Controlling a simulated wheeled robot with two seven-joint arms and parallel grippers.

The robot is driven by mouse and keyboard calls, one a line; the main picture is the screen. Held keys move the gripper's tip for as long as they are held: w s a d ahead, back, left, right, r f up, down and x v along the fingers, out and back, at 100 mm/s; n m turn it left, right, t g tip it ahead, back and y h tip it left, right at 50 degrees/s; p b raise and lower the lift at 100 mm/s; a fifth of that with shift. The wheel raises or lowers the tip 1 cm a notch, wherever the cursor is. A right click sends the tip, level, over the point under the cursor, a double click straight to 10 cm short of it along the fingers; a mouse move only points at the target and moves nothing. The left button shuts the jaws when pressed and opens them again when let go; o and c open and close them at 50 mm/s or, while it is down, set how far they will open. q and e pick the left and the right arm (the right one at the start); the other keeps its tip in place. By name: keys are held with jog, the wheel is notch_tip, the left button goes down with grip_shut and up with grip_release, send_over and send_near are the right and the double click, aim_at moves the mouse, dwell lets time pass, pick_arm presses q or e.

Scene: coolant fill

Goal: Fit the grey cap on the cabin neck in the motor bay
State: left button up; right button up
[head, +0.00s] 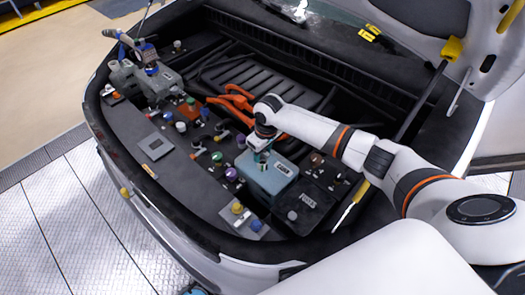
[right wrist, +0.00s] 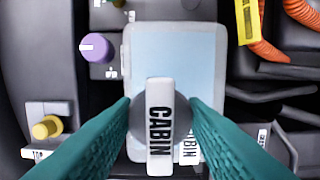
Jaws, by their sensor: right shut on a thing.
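My right gripper (head: 262,157) is over the blue-grey cabin tank (head: 268,178) in the motor bay. In the right wrist view its two green fingers (right wrist: 160,115) are shut on the grey cap (right wrist: 140,118), which has a white bar lettered CABIN. The cap is over the lower part of the tank's pale blue top (right wrist: 175,55). The cabin neck is hidden beneath the cap and fingers, so I cannot tell whether the cap touches it or is seated. My left gripper is not in view.
A black box lettered FUSES (head: 307,200) stands right of the tank. Several coloured caps, including a purple one (right wrist: 96,47) and a yellow one (right wrist: 46,127), are close by. Orange cables (head: 237,100) lie behind. A yellow-handled stick (head: 350,205) is at the right.

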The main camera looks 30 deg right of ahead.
aim_at(266, 153)
jog(key=shift+p, duration=0.75)
dwell(0.4)
jog(key=shift+f+b, duration=0.6)
jog(key=shift+f, duration=0.8)
jog(key=o, duration=1.1)
jog(key=r, duration=0.4)
jog(key=s+r+b, duration=0.1)
jog(key=r, duration=0.3)
jog(key=r+b, duration=0.1)
jog(key=r, duration=0.3)
jog(key=shift+s+d, duration=0.2)
jog(key=shift+d, duration=0.05)
jog(key=shift+f, duration=0.1)
